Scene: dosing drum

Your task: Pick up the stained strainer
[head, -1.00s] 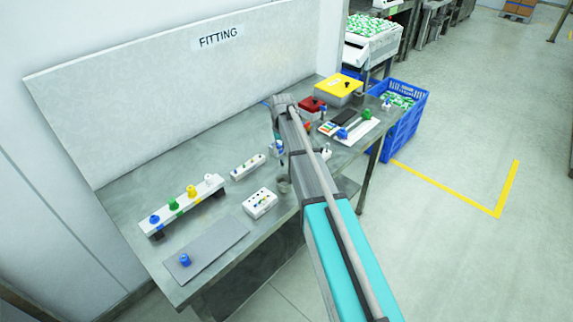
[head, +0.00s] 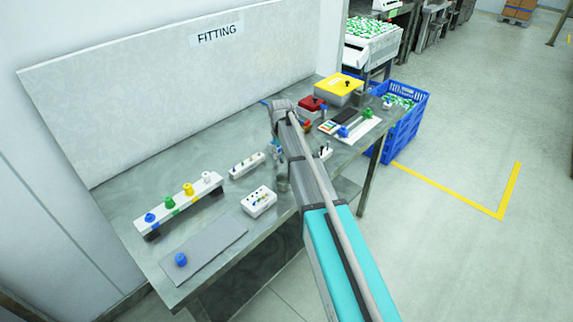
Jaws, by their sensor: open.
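I cannot make out for certain which thing is the stained strainer. My arm reaches over the bench from the lower right. My gripper (head: 276,151) hangs below the wrist at the arm's far end, small and partly hidden. It is open, just beyond the grey piece, and I see nothing held in it.
On the metal bench (head: 150,270) are a white rack (head: 180,207) with blue, green, yellow and white knobs, a grey mat (head: 208,252) with a blue knob (head: 181,259), and two white holders (head: 259,202). Red (head: 312,106) and yellow boxes (head: 339,88) stand at the back. A blue crate (head: 401,125) is right.

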